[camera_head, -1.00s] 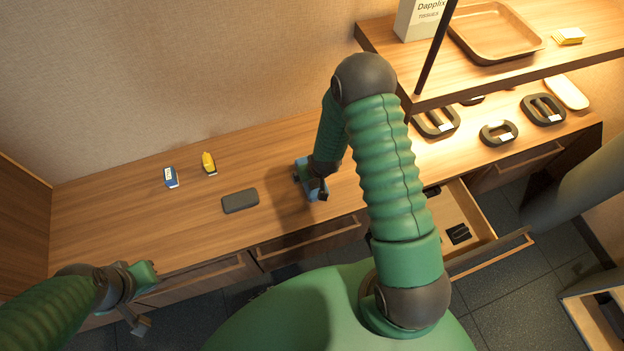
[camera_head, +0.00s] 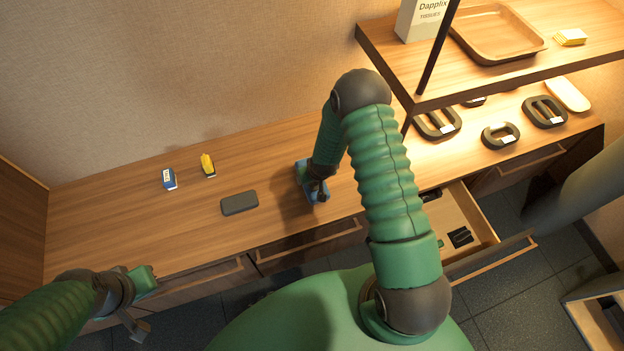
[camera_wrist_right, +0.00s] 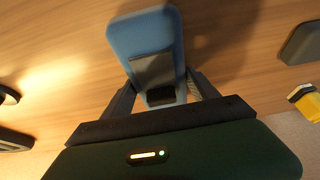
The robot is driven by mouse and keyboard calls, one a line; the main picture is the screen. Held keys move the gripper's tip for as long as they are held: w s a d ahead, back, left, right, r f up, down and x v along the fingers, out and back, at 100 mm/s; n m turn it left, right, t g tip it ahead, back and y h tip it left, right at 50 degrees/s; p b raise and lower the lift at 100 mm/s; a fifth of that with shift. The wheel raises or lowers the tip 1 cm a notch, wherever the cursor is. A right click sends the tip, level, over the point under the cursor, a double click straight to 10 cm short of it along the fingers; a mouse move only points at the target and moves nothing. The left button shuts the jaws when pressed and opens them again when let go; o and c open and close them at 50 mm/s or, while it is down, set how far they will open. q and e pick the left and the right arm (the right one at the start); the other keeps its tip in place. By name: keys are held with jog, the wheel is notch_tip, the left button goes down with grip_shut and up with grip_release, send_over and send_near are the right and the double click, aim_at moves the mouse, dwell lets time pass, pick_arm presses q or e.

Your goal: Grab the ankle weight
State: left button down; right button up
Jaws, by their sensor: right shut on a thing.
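The ankle weight (camera_head: 302,170) appears to be the blue padded piece on the wooden counter, mostly hidden in the head view by my right arm. In the right wrist view the blue pad (camera_wrist_right: 143,30) lies between the fingers, with a grey strap-like patch and a black part. My right gripper (camera_head: 319,192) is shut on it, low at the counter; its fingers also show in the wrist view (camera_wrist_right: 160,97). My left gripper (camera_head: 140,305) is at the lower left, in front of the counter and away from the weight; its jaw opening is unclear.
A dark grey block (camera_head: 239,203), a blue-and-white item (camera_head: 169,179) and a yellow item (camera_head: 208,166) lie left on the counter (camera_head: 110,220). An open drawer (camera_head: 465,215) juts out at right. A raised shelf (camera_head: 590,47) overhangs several dark ring-shaped items.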

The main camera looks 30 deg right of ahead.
grip_shut()
jog(key=shift+w, duration=0.1)
